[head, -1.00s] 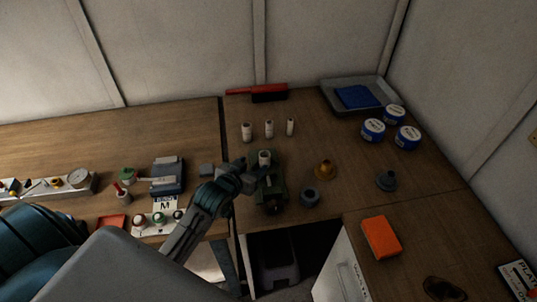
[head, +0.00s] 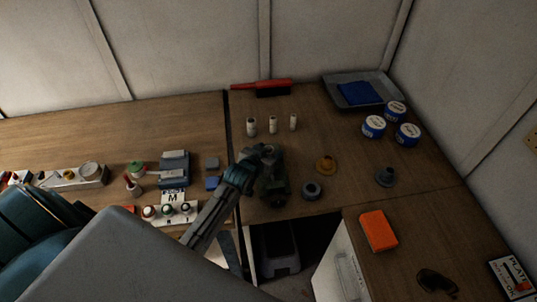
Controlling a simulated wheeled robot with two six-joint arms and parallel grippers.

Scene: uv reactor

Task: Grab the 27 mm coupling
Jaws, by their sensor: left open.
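Three small pale cylinders stand upright in a row at the back of the right bench: a left one (head: 251,126), a middle one (head: 273,124) and a slimmer right one (head: 293,121). I cannot read any size, so I cannot tell which thing is the 27 mm coupling. The gripper and wrist hide the device's top. I cannot see whether anything is between the fingers. My right gripper is not in view.
A brass flanged part (head: 326,165), a grey ring (head: 311,190) and a grey flanged part (head: 385,177) stand to the right. Blue-and-white tubs (head: 373,126) and a grey tray (head: 336,96) are behind. An orange block (head: 378,230) lies at front right. A gap opens below the device.

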